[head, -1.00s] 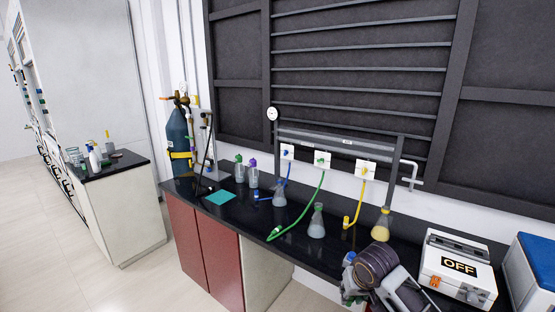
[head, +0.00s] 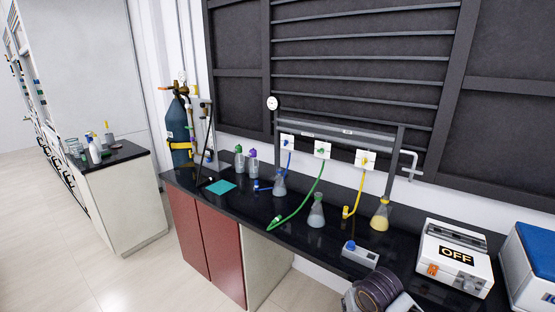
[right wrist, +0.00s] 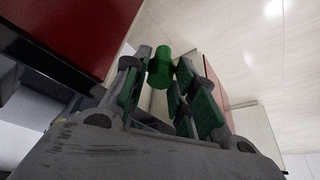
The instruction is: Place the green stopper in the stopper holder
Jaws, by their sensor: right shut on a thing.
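The green stopper (right wrist: 160,68) is between the fingers of my right gripper (right wrist: 166,75) in the right wrist view, and the gripper is shut on it. In the head view, a small light grey block (head: 364,257) with a blue piece (head: 350,246) at its left end lies on the black bench; it looks like the stopper holder, but I cannot be sure. Part of my right arm (head: 378,292) shows at the bottom edge of the head view, below the block. The right gripper and stopper are not visible there. My left gripper is in neither view.
Flasks with grey (head: 316,212) and yellow (head: 380,215) contents stand on the bench (head: 300,244). A green hose (head: 306,197) hangs to the bench. A white box marked OFF (head: 454,258) stands right of the block. A teal mat (head: 221,187) lies at left.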

